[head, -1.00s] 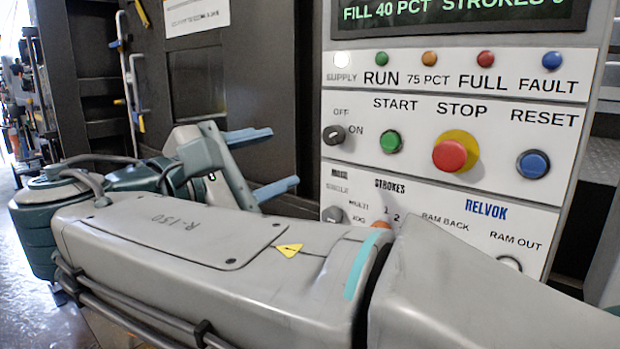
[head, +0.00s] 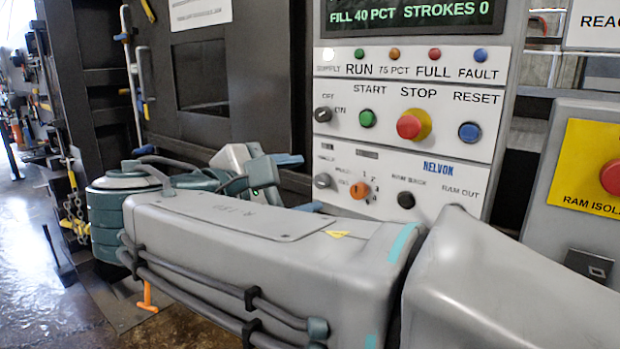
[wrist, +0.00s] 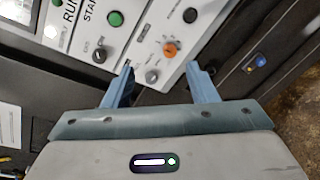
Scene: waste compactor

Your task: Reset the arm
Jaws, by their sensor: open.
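My arm, grey with a teal stripe, stretches across the lower head view. My gripper (head: 292,184) has blue fingers, partly hidden by my arm, in front of the dark machine left of the control panel (head: 408,134). In the wrist view my gripper (wrist: 160,69) is open, with nothing between its fingers. The panel's lower section, with an orange selector (wrist: 169,49) and a grey knob (wrist: 152,76), lies beyond the fingertips. I cannot tell any contact.
The panel has a green START button (head: 367,118), a red STOP button (head: 409,126) and a blue RESET button (head: 470,132). A yellow RAM ISOLATOR plate (head: 592,165) is at the right. Open wet floor (head: 30,250) lies at the left.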

